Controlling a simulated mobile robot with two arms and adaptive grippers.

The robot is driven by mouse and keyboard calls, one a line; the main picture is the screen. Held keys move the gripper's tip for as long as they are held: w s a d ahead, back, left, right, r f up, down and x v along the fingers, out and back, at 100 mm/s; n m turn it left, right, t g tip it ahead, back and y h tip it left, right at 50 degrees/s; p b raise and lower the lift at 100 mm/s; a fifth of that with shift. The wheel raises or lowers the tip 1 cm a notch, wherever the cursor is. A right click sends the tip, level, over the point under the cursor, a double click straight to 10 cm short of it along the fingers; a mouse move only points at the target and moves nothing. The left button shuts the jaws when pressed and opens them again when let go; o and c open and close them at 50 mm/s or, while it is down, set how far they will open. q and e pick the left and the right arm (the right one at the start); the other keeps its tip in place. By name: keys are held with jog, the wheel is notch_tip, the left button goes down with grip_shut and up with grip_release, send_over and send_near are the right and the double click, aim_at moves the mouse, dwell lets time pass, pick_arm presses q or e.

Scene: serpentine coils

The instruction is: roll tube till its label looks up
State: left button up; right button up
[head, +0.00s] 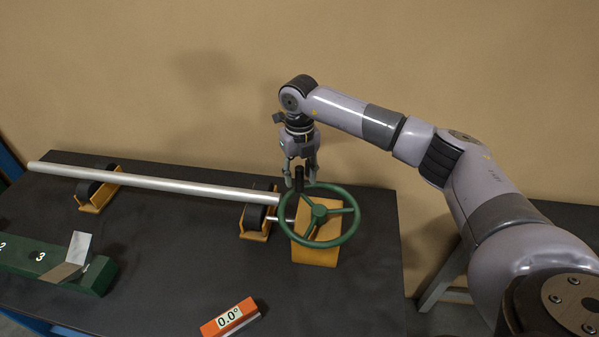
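A long silver tube (160,182) lies across two roller stands, the left one (97,196) and the right one (255,222). No label shows on the side of the tube that I see. A green handwheel (345,237) stands on an orange block (314,255) at the tube's right end, with a black upright knob (299,178) on its far rim. My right gripper (300,183) points down over the knob. Its fingers stand on either side of the knob, with gaps visible, so it looks open. My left gripper is not in view.
An orange block with a "0.0°" display (229,318) lies near the table's front edge. A green numbered rail (50,262) with a metal piece (72,260) on it sits at the left. The dark table (180,260) is clear between them. A tan wall stands behind.

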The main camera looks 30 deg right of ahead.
grip_shut()
dwell(0.3)
dwell(0.5)
